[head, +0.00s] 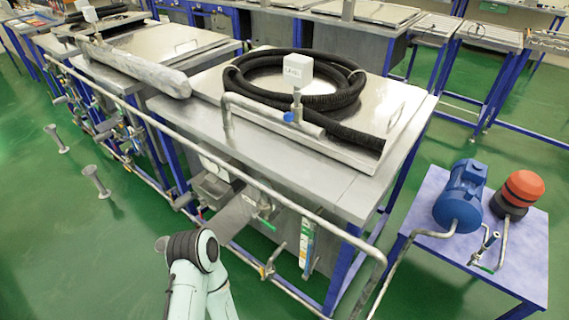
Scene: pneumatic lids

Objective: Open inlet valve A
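I cannot tell which valve is inlet valve A, as no label is readable. A small valve with a green handle (266,224) sits below the near steel tank's front edge. A valve (268,271) is on the lower pipe in front of that tank. A blue valve knob (289,117) is on the pipe on top of the tank. Another valve with a green handle (484,267) is on the small table at the right. A pale arm link of mine with a dark joint shows at the bottom, left of centre. I cannot make out either gripper.
The near steel tank (290,172) carries a coiled black hose (345,96) and a white tag box (298,69). A long pipe rail (290,203) runs along its front. A blue pump (460,196) and an orange-black vessel (523,188) stand at the right.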

